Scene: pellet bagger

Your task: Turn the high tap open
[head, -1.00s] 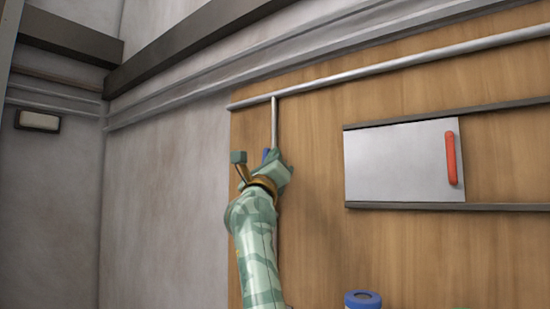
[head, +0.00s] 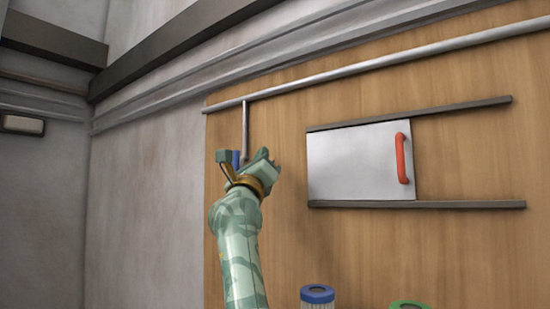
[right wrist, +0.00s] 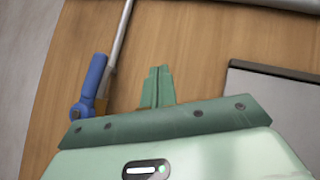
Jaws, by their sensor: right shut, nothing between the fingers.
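The high tap has a blue lever (head: 236,158) at the lower end of a thin vertical pipe (head: 246,125). In the right wrist view the blue lever (right wrist: 95,82) lies beside the pipe and roughly along it, with a bit of brass (right wrist: 101,105) next to it. My right gripper (head: 264,155) is just right of the lever in the head view and hides part of the tap. In the right wrist view its fingers (right wrist: 158,80) are together and empty, with a gap of bare board between them and the lever. My left gripper is not in view.
A grey sliding panel (head: 350,160) with a red handle (head: 404,158) sits between two dark rails (head: 450,204) to the right. A long pipe (head: 380,62) crosses above. Below are a blue-topped canister (head: 317,294) and a green ring (head: 408,304). The wooden board between gripper and panel is clear.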

